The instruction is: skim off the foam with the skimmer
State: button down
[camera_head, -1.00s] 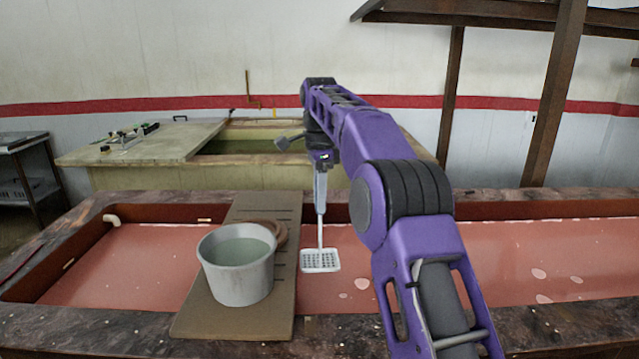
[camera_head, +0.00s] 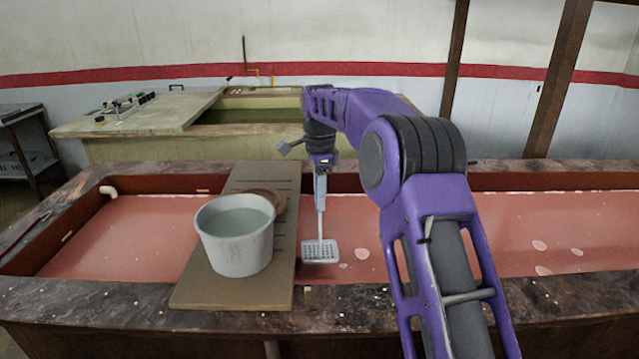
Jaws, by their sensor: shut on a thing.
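My gripper (camera_head: 321,165) is shut on the top of the skimmer's handle. The skimmer (camera_head: 320,251) hangs upright, its pale square perforated head low over the red liquid (camera_head: 425,225), just right of the brown board. I cannot tell whether the head touches the liquid. Small pale foam patches lie just right of the head (camera_head: 362,254). Larger foam patches (camera_head: 543,270) float farther right, beyond my arm; another foam patch (camera_head: 539,245) lies close behind them. My forearm hides part of the liquid between.
A grey bucket (camera_head: 240,255) with greenish liquid stands on the brown board (camera_head: 205,292) across the vat, close left of the skimmer. A brown round object sits behind it. The vat's dark rim (camera_head: 120,302) surrounds the liquid. Another tank (camera_head: 130,122) stands behind.

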notch_tip(320, 180, down, 7)
jog(key=b, duration=0.2)
jog(key=shift+r+b, duration=0.15)
jog(key=shift+b, duration=0.15)
jog(key=shift+w+d+p, duration=1.85)
jog(key=shift+w+d, duration=0.7)
jog(key=shift+d, duration=3.9)
jog(key=s+d+b, duration=0.6)
jog(key=s+d, duration=0.4)
jog(key=d, duration=0.4)
jog(key=shift+r, duration=0.15)
